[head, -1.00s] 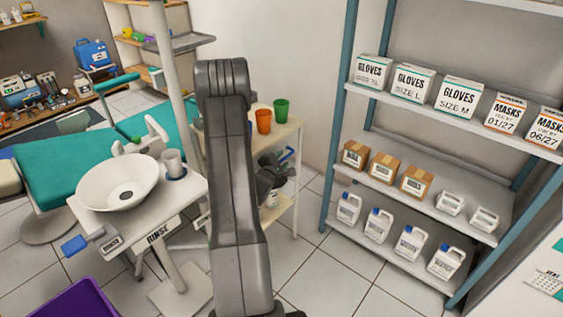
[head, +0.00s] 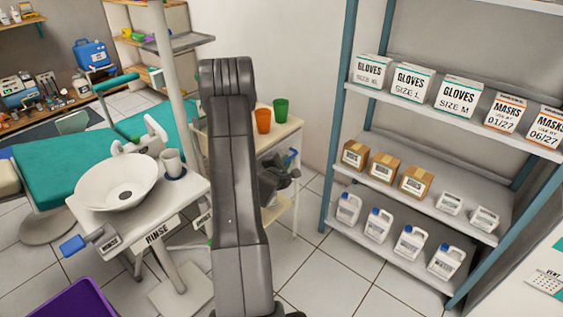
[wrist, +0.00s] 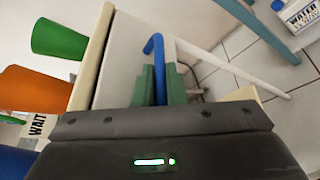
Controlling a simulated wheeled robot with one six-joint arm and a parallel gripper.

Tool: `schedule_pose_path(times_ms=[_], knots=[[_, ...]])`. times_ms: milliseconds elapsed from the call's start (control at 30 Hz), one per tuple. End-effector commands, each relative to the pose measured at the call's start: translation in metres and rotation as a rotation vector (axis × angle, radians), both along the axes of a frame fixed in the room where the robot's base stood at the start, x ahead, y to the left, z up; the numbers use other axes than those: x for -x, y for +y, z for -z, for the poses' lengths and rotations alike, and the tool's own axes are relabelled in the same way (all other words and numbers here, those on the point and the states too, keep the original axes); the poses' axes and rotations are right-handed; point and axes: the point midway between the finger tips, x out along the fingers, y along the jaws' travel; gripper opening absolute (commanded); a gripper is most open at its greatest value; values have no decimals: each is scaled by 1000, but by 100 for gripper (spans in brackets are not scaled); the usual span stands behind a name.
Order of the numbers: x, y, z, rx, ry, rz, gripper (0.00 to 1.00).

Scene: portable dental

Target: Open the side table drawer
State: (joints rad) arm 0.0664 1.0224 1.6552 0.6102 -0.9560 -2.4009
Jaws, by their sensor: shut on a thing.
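The side table (head: 293,130) is a pale, cream-edged stand behind my arm in the head view, largely hidden by it. Its cream edge (wrist: 93,57) also shows in the wrist view. A blue handle (wrist: 158,55) stands between the green fingertips of my gripper (wrist: 161,86), which is shut on it. In the head view my dark gripper (head: 272,180) is at the table's right side, with the blue handle (head: 292,157) just beyond it. The drawer's front is mostly hidden, so I cannot tell how far it is out.
An orange cup (head: 263,120) and a green cup (head: 281,109) stand on the table top. A rinse basin (head: 117,184) and teal dental chair (head: 52,172) are left. A stocked shelf rack (head: 338,130) stands right. Tiled floor (head: 345,272) lies open before the rack.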

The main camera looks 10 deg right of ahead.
Motion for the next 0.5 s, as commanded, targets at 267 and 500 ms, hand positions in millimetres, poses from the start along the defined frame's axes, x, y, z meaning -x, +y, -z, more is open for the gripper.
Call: schedule_pose_path(times_ms=[267,500], knots=[[48,-38,5,0,3,5,0],[91,-71,5,0,2,5,0]])
